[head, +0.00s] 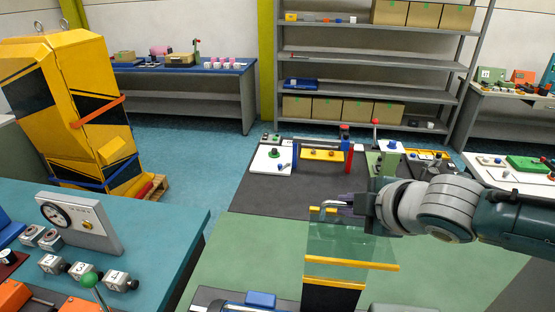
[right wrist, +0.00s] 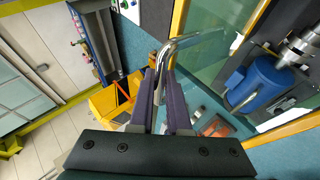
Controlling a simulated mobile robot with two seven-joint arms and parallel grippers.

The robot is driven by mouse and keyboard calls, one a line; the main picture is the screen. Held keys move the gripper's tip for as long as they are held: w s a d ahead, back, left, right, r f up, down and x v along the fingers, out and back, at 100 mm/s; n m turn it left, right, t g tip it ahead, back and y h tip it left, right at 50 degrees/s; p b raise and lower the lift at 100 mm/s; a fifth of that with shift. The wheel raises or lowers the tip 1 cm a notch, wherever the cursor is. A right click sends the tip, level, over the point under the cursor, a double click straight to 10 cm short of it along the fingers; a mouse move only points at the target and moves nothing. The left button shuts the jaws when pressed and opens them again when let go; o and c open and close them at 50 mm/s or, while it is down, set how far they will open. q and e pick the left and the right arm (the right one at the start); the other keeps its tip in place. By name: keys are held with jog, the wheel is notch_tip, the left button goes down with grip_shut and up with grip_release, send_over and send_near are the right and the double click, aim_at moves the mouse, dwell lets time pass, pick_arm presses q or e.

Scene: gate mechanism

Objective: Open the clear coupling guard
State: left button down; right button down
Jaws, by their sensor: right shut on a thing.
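The clear coupling guard (head: 340,240) is a greenish see-through panel with yellow edge strips at the lower middle of the head view. Its pane also shows in the right wrist view (right wrist: 212,45), bordered by yellow strips. A bent metal handle (right wrist: 184,41) sits at the guard's top edge, by a small yellow bracket. My right gripper (head: 348,204) reaches in from the right and is shut on the handle; its purple fingers (right wrist: 163,85) stand on both sides of it. A blue motor (right wrist: 262,82) and a metal coupling part show beside the pane. My left gripper is out of view.
A teal bench (head: 165,222) with a gauge box (head: 78,222) and small blocks stands at the left. A yellow and black cabinet (head: 85,115) stands behind it. Grey shelves (head: 365,60) are at the back.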

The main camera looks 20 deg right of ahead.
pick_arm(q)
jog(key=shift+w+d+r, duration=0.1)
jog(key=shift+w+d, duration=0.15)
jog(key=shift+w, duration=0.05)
pick_arm(e)
jog(key=shift+w+d, duration=0.15)
jog(key=shift+w, duration=0.15)
jog(key=c, duration=1.2)
grip_release()
jog(key=shift+o, duration=0.2)
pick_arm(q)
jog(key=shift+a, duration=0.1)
pick_arm(e)
jog(key=shift+s, duration=0.1)
jog(key=shift+s+r, duration=0.15)
jog(key=shift+r, duration=0.05)
jog(key=v, duration=0.8)
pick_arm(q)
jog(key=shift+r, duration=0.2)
pick_arm(e)
jog(key=shift+s+r, duration=0.45)
jog(key=shift+s, duration=0.1)
